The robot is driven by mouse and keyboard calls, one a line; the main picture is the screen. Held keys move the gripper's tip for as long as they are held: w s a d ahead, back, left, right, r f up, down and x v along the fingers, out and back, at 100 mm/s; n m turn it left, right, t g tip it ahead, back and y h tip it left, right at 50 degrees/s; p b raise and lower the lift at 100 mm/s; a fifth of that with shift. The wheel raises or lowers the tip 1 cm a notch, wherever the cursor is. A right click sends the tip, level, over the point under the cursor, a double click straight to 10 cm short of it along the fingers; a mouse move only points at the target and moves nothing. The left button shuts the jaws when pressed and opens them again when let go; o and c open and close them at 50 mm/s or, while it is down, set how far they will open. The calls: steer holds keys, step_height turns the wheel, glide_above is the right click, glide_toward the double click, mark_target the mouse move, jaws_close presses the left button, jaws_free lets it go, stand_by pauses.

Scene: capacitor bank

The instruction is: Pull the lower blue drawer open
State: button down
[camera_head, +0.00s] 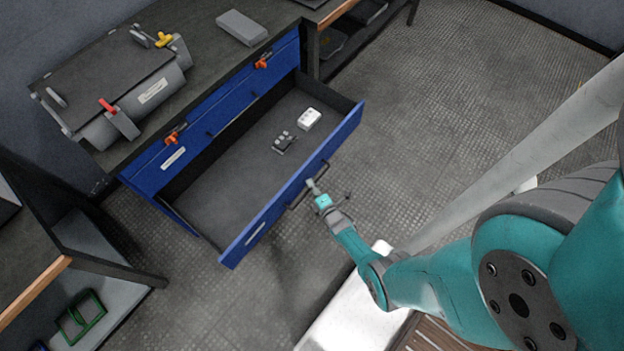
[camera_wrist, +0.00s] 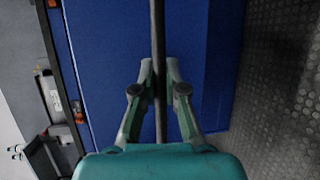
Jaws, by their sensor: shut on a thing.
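The lower blue drawer (camera_head: 290,190) stands well open below the workbench, its front panel pulled out toward my arm. Its dark handle bar (camera_wrist: 158,45) runs between the fingers of my gripper (camera_wrist: 160,75) in the wrist view. My gripper (camera_head: 314,187) is shut on the handle, at the middle of the drawer front in the head view. The drawer front (camera_wrist: 105,70) fills much of the wrist view. Inside the drawer lie a small white box (camera_head: 308,119) and several small grey parts (camera_head: 284,142).
The upper blue drawer (camera_head: 215,110) is shut, with orange clips (camera_head: 171,139) on its front. A grey machine (camera_head: 120,90) and a grey block (camera_head: 241,27) sit on the bench top. A shelf with a green frame (camera_head: 80,318) is at lower left. Textured floor (camera_head: 440,90) is clear right of the drawer.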

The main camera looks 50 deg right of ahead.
steer(key=c, duration=1.2)
jaws_free()
steer(key=shift+s, duration=0.1)
steer(key=v, duration=1.2)
